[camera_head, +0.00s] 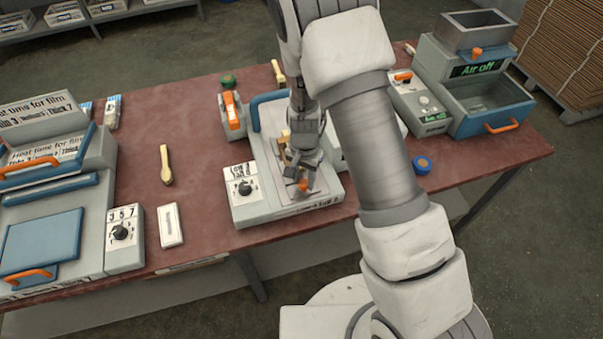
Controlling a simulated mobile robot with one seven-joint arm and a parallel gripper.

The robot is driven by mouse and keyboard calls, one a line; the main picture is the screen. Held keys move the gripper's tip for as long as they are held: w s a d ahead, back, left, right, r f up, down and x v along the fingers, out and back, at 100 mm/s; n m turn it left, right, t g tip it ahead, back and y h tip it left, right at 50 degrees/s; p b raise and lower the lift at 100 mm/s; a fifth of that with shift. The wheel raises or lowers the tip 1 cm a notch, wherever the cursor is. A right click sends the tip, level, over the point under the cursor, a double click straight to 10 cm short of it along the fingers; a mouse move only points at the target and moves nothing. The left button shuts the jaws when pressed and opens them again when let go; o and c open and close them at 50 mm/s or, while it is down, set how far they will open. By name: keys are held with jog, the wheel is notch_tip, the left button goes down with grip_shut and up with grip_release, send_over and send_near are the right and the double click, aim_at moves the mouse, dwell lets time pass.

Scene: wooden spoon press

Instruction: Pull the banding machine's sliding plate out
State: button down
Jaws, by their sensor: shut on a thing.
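The banding machine (268,212) is the grey machine in the middle of the table, with a blue arch (268,97) at its back and a dial panel (243,187) at its front left. Its pale sliding plate (320,188) lies on top near the front, with an orange knob (304,186). My gripper (303,178) points down over the plate, its fingers shut at the orange knob. The fingers hide part of the knob and plate, so the exact contact is hard to see.
A wooden spoon (165,166) lies left of the machine, near a white box (171,225). A film sealer (50,225) stands at the left. A blue roll (423,165) lies right of my arm. The table's front edge is close.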

jog(key=shift+s+d, duration=0.25)
jog(key=shift+s, duration=0.6)
jog(key=c, duration=0.5)
grip_release()
jog(key=shift+r, duration=0.1)
jog(key=shift+r, duration=0.35)
notch_tip(320, 180, up, 16)
jog(key=shift+r, duration=0.25)
